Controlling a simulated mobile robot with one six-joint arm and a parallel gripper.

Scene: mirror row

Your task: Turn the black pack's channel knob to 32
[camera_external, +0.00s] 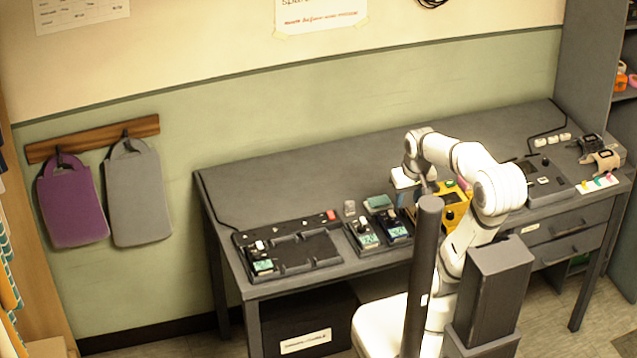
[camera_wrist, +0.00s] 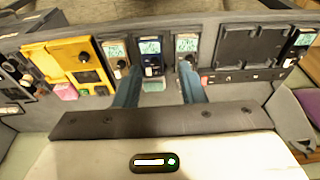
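The darkest-bodied pack, which looks black, has a lit teal screen and a pale knob. It sits at the left end of the black tray in the external view (camera_external: 262,262) and at the far right in the wrist view (camera_wrist: 302,42). Its channel digits are too small to read. My gripper (camera_external: 408,200) hangs over the desk beside the yellow unit, well to the right of this pack. In the wrist view my gripper (camera_wrist: 159,72) has its two blue fingers apart, with nothing held between them. The fingers point toward a row of other packs.
A grey pack (camera_external: 366,237) and a dark blue pack (camera_external: 396,228) stand right of the black tray (camera_external: 318,246). A brownish pack (camera_wrist: 116,50) stands beside the yellow unit (camera_wrist: 82,52). A control panel (camera_external: 545,180) lies at the right. The desk's back left is clear.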

